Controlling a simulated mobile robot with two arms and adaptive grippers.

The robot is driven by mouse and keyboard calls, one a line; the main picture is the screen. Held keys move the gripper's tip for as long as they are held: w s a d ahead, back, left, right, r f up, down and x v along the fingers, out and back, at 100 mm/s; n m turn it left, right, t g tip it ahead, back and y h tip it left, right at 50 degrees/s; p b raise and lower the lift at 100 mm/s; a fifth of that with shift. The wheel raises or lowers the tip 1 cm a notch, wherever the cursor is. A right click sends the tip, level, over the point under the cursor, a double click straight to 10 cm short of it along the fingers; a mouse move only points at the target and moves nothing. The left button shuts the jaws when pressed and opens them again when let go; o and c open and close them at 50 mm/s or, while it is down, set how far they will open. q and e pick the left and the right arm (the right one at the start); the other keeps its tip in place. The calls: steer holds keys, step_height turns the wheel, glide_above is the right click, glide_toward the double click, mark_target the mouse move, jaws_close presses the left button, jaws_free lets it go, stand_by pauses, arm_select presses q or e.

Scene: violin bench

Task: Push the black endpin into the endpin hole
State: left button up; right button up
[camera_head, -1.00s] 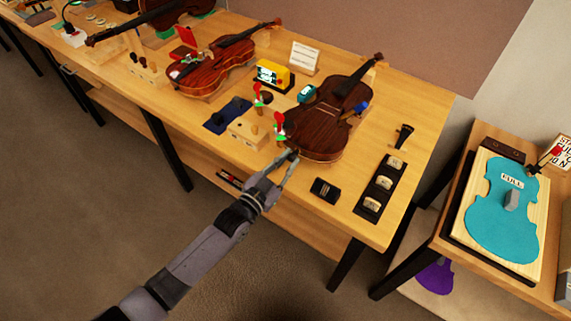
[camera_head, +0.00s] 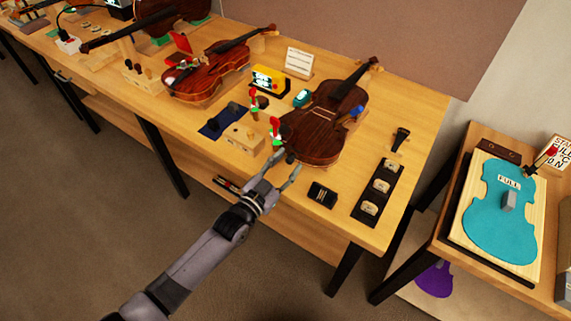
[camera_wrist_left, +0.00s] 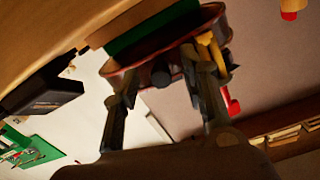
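The dark brown violin (camera_head: 318,125) lies on the bench, its lower end facing my left gripper. The black endpin (camera_wrist_left: 161,76) shows as a dark round knob at the violin's end in the left wrist view. It is a small dark spot in the head view (camera_head: 290,157). My left gripper (camera_head: 290,160) is open, its fingertips close to the violin's end. In the wrist view the open fingers (camera_wrist_left: 160,85) stand on either side of the endpin, with gaps. The endpin hole is hidden, and I cannot tell how deep the endpin sits. My right gripper is out of view.
Red-and-green clamp-like pieces (camera_head: 275,130) and a wooden block (camera_head: 242,138) stand left of the gripper. A small black box (camera_head: 322,195) and a black tray (camera_head: 362,212) lie to the right. The floor in front of the bench is clear.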

arm_select(q)
steer(key=v, duration=1.2)
stand_by(0.6)
steer(key=s+a+f+n+g+y, duration=0.2)
steer(key=s+a+f+y, duration=0.15)
steer(key=f, duration=0.65)
steer(key=s+a+f+n+g+y+b, duration=0.1)
steer(key=s+a+f+g+y, duration=0.3)
steer(key=f, duration=0.7)
steer(key=s+a+f+n, duration=0.2)
steer(key=a+f, duration=0.4)
steer(key=f, duration=0.4)
steer(key=s+a+f+n+g+y, duration=0.1)
steer(key=s+f+g, duration=0.1)
steer(key=s+f, duration=0.3)
steer(key=s+a+f+n+g+y, duration=0.1)
steer(key=s+f, duration=0.4)
steer(key=s, duration=0.9)
steer(key=s+a+f+g+y, duration=0.1)
steer(key=s+a+f+g, duration=0.2)
steer(key=s, duration=0.7)
step_height(320, 180, down, 3)
steer(key=shift+s+r+n+g+b, duration=0.1)
steer(key=shift+s+n+g+b, duration=0.2)
steer(key=shift+g, duration=0.5)
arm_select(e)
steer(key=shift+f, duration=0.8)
arm_select(q)
steer(key=shift+w, duration=0.2)
